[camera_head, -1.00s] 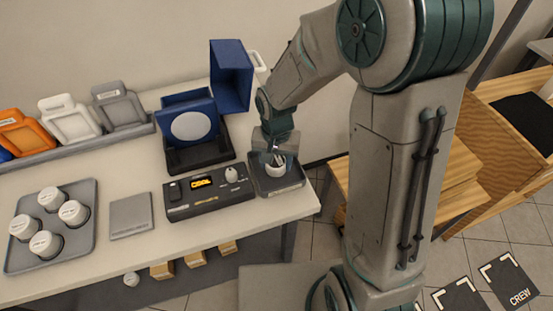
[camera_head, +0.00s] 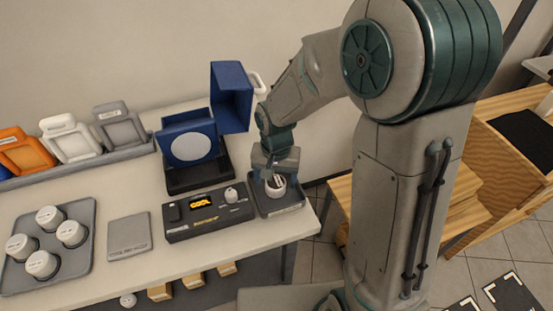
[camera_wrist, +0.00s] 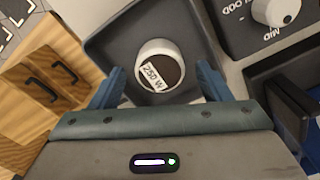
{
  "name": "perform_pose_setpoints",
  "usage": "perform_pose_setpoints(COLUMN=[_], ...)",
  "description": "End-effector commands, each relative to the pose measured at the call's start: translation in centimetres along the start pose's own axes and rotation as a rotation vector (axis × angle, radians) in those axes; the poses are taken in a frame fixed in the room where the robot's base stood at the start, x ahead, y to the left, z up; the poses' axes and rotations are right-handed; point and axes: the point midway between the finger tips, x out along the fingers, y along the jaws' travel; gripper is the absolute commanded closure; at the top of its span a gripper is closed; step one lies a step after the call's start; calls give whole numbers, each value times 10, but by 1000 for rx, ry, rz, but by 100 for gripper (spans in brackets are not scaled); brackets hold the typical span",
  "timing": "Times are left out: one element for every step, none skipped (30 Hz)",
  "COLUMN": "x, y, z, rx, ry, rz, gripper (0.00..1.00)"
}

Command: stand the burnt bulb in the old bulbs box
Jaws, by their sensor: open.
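A white bulb (camera_head: 276,186) with a dark face and a "250 W" label stands upright in a dark shallow tray-like box (camera_head: 292,206) at the table's right end. In the wrist view the same bulb (camera_wrist: 165,52) is inside the grey walls of this box (camera_wrist: 108,45). I read them as the burnt bulb and the old bulbs box; no box name is legible. My gripper (camera_head: 275,172) is just above the bulb. In the wrist view my gripper (camera_wrist: 158,88) is open, with one blue finger on each side of the bulb. Whether either finger touches it, I cannot tell.
A control box (camera_head: 208,212) reading "COOL" stands left of the bulb's box. Behind it is a blue lamp housing (camera_head: 187,140), with an open blue cover (camera_head: 231,97). A grey tray (camera_head: 85,270) holds several white bulbs. A grey pad (camera_head: 129,237) lies between.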

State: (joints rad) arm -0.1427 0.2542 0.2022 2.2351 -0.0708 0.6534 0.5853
Motion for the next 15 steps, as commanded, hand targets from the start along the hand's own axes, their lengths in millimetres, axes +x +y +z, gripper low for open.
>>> perform_pose_setpoints(x=[-11,-17,-26,-33,-40,-49,-55,-62,-69,-74,-80,-86,-89,-93,-96], y=[0,0,0,-1,-1,0,0,0,0,0,0,0,0,0,0], z=[-1,-1,-1,-1,-1,0,0,-1,-1,0,0,0,0,0,0], rx=[0,0,1,1,1,0,0,1,1,1,1,1,1,1,1], ry=[6,6,6,6,7,7,5,6,5,4,4,3,3,1,2], rz=[-2,-3,-3,-3,-3,-3,-2,-2,-3,-2,-3,-2,-2,-1,-1], gripper=[29,29,29,29,29,29,29,29,29,29,29,29,29,29,29])
